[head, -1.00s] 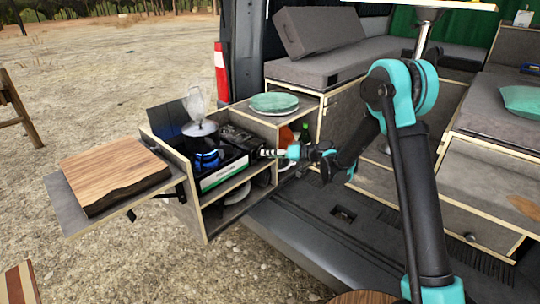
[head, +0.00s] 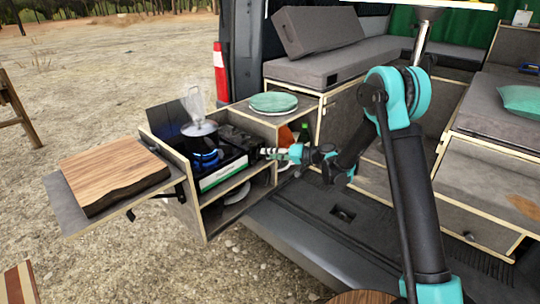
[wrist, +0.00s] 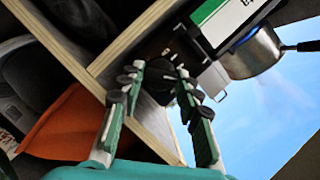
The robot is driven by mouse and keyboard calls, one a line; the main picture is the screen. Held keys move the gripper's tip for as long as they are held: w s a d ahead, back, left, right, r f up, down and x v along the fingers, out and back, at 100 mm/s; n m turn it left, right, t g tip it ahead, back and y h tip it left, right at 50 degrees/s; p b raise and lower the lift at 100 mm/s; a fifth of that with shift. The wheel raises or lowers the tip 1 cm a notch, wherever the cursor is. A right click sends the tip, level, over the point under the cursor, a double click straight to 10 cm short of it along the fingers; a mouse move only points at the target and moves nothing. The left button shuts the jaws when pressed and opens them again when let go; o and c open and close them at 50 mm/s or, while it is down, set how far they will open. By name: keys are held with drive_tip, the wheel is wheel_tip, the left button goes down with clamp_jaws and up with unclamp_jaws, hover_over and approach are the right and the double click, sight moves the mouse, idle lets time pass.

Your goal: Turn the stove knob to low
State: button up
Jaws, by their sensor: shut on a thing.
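The camp stove (head: 237,150) stands in the pull-out kitchen box, its front label (head: 220,173) green and white. A pot (head: 200,130) sits on its left burner over a low blue flame (head: 206,155), with steam rising. My gripper (head: 264,153) is at the stove's right end. In the wrist view, my gripper's fingers (wrist: 160,78) are shut on the dark round stove knob (wrist: 160,88), one finger on each side. The knob's pointer and markings are too small to read. In the head view the knob is hidden by the fingers.
A wooden board (head: 112,173) lies on the side shelf at left. Green plates (head: 273,102) rest on the cabinet behind my gripper. An orange item (wrist: 70,125) sits in the compartment beside the knob. Wooden panel edges (wrist: 130,45) run close to the fingers.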

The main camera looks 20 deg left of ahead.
drive_tip(key=o, duration=1.1)
drive_tip(key=shift+o, duration=0.2)
drive_tip(key=shift+d, duration=0.15)
drive_tip(key=v, duration=1.1)
drive_tip(key=shift+d, duration=0.35)
drive_tip(key=shift+s+r, duration=0.1)
drive_tip(key=shift+r, duration=0.05)
